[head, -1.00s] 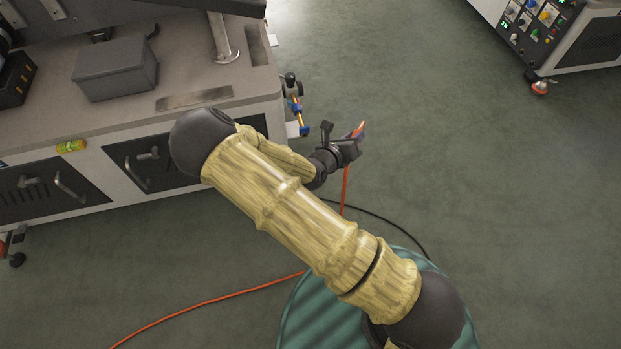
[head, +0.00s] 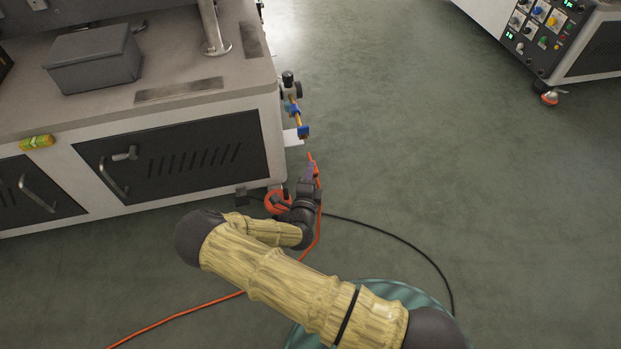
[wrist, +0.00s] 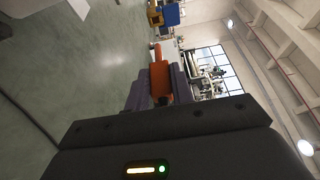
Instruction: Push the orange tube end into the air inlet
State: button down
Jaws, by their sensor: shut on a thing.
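My gripper (head: 313,172) is shut on the orange tube near its end (head: 310,157), which sticks out past the fingertips. In the wrist view the orange tube end (wrist: 160,70) lies between the purple fingers (wrist: 158,88). The air fitting on the machine's right side has a dark regulator (head: 290,89), a yellow pipe and a blue lower end (head: 303,131), which looks like the air inlet. The blue end also shows in the wrist view (wrist: 172,14), beyond the tube tip. A gap separates tube tip and blue end. The inlet's opening cannot be made out.
The machine cabinet (head: 215,112) stands at left, with a grey box (head: 95,62) on top. The orange tube trails over the floor to the lower left. A black cable (head: 405,255) lies on the floor. The floor right of the fitting is clear; another machine (head: 560,45) stands far right.

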jog(key=shift+r+p, duration=0.25)
jog(key=shift+p, duration=0.45)
jog(key=w, duration=0.2)
jog(key=w+a, duration=0.1)
jog(key=w, duration=0.2)
jog(key=shift+w+a+f+b, duration=0.15)
jog(key=shift+w+a+b, duration=0.1)
jog(key=shift+w+b, duration=0.1)
jog(key=shift+s+p, duration=0.1)
jog(key=shift+p, duration=1.25)
dwell(1.3)
jog(key=shift+w+a, duration=0.2)
jog(key=shift+w, duration=0.55)
jog(key=shift+w+a, duration=0.2)
jog(key=shift+w, duration=0.5)
dwell(0.4)
jog(key=c, duration=1.1)
grip_release()
